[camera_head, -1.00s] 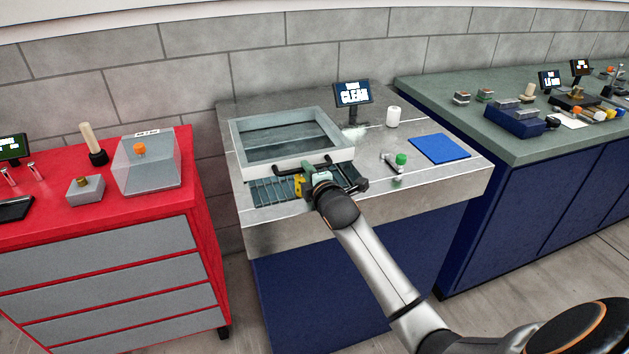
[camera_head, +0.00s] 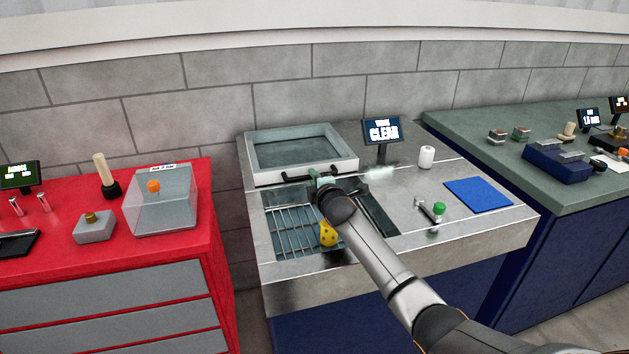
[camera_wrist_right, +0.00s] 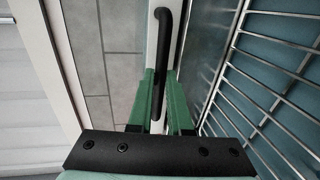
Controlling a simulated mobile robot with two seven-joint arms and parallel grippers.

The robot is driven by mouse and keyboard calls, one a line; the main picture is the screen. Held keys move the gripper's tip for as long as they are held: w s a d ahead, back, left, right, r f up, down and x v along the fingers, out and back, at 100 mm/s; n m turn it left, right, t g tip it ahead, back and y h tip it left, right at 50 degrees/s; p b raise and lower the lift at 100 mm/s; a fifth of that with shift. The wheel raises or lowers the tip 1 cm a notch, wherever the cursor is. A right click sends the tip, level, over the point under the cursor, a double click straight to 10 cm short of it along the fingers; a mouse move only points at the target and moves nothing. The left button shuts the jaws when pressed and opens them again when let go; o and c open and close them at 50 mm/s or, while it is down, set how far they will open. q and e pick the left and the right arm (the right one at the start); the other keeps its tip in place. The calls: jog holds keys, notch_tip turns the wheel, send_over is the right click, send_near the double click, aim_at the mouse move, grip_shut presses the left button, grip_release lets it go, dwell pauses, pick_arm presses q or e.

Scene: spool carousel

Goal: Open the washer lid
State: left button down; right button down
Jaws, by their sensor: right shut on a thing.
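The washer lid (camera_head: 253,177) is a pale grey frame with a dark glass pane, raised and tilted back over the rear of the washer basin. Its black bar handle (camera_head: 295,178) runs along the front edge. My right gripper (camera_head: 322,182) is shut on this handle at its right part. In the right wrist view the black handle (camera_wrist_right: 163,55) runs between the green fingers of the gripper (camera_wrist_right: 163,92). The basin below is uncovered and shows a wire rack (camera_head: 290,228) with a yellow part (camera_head: 328,234) on it. My left gripper is not in view.
A screen reading CLEAN (camera_head: 383,131) stands right of the lid. A white cylinder (camera_head: 426,157), a green-capped part (camera_head: 438,209) and a blue mat (camera_head: 478,195) lie on the right of the steel top. A red cabinet (camera_head: 190,250) stands left.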

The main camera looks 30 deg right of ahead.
jog(key=c, duration=1.2)
grip_release()
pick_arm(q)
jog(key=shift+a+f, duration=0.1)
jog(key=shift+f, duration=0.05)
pick_arm(e)
jog(key=shift+o, duration=0.3)
pick_arm(q)
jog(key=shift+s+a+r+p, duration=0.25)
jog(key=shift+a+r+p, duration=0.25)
jog(key=shift+p, duration=0.35)
pick_arm(e)
jog(key=v, duration=1.2)
jog(key=shift+s+r, duration=0.1)
jog(key=shift+s, duration=0.2)
